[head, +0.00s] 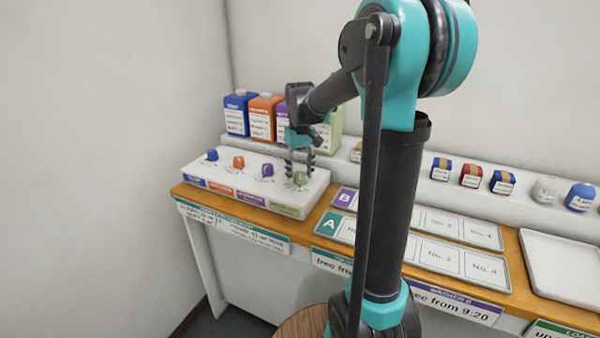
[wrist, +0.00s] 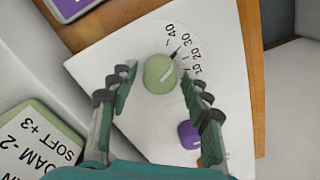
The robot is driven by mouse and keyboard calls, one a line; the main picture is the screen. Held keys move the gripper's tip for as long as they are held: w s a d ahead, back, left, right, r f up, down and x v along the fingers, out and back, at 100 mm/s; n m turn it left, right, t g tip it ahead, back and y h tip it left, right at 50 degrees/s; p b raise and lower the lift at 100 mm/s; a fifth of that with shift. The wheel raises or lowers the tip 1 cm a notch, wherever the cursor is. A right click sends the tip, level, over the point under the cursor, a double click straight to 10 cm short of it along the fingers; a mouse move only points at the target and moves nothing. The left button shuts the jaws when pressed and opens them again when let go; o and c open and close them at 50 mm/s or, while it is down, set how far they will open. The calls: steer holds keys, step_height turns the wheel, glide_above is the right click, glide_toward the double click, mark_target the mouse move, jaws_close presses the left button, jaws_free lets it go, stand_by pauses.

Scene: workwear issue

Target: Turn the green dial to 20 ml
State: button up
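The line points up and right, toward the 20 to 30 marks; I cannot tell the exact reading. My gripper (wrist: 155,84) is open, with one finger on each side of the dial and visible gaps between. In the head view, my gripper (head: 300,163) points down over the green dial (head: 300,180) at the panel's right end.
A purple dial (wrist: 188,134) stands close by my right finger; it also shows in the head view (head: 267,171). Orange (head: 238,162) and blue (head: 212,156) dials stand farther left. Blue and orange canisters (head: 265,117) and a green one (head: 336,128) stand behind.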

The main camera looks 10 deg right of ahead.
mark_target(300, 173)
steer(key=c, duration=0.9)
steer(key=shift+m, duration=2.5)
steer(key=o, duration=1.2)
step_height(300, 173, up, 12)
